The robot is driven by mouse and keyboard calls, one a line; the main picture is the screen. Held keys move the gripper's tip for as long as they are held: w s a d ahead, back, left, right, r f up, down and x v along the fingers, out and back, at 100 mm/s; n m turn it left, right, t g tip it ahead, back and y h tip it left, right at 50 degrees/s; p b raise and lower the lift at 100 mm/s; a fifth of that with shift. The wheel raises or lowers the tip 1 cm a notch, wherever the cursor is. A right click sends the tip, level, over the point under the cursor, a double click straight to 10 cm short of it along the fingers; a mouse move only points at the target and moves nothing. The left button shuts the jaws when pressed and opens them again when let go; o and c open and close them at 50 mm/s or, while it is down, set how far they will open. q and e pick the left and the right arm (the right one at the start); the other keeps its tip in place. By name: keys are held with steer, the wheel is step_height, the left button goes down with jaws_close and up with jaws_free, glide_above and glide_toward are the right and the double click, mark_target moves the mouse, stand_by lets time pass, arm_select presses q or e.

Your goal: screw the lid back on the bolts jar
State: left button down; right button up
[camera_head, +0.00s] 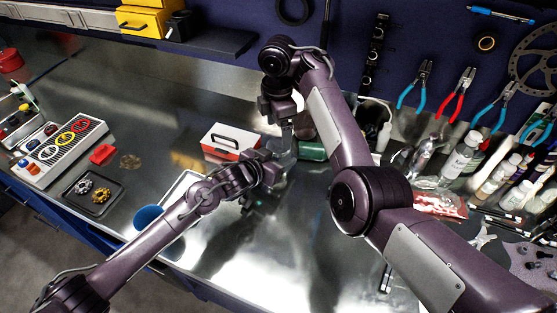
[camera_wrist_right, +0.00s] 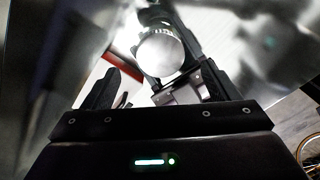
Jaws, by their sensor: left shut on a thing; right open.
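The jar (camera_head: 281,152) shows as a small greyish shape at the middle of the head view, mostly hidden by my grippers. My left gripper (camera_head: 272,166) is shut on it from the lower left. My right gripper (camera_head: 287,138) points down just above the jar. In the right wrist view a pale round top (camera_wrist_right: 160,54) lies close beyond the open fingers of my right gripper (camera_wrist_right: 155,88). I cannot tell whether this round top is the lid or the jar itself. No separate lid is clearly seen.
A red and white box (camera_head: 228,141) stands behind my left gripper. A white tray (camera_head: 183,187) and a blue cup (camera_head: 149,217) are at the left front. Bottles (camera_head: 463,155) crowd the right side. A dark tray (camera_head: 93,193) holds small parts.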

steer(key=o, duration=0.3)
arm_select(q)
steer(key=shift+c, duration=1.5)
jaws_free()
steer(key=b+v, duration=0.1)
steer(key=v, duration=0.5)
steer(key=shift+s+a, duration=0.15)
steer(key=shift+s, duration=0.05)
arm_select(e)
steer(key=shift+f, duration=0.65)
arm_select(q)
steer(key=shift+s+a+r, duration=0.3)
steer(key=shift+s+a, duration=0.05)
steer(key=shift+s, duration=0.15)
arm_select(e)
steer(key=shift+f, duration=0.1)
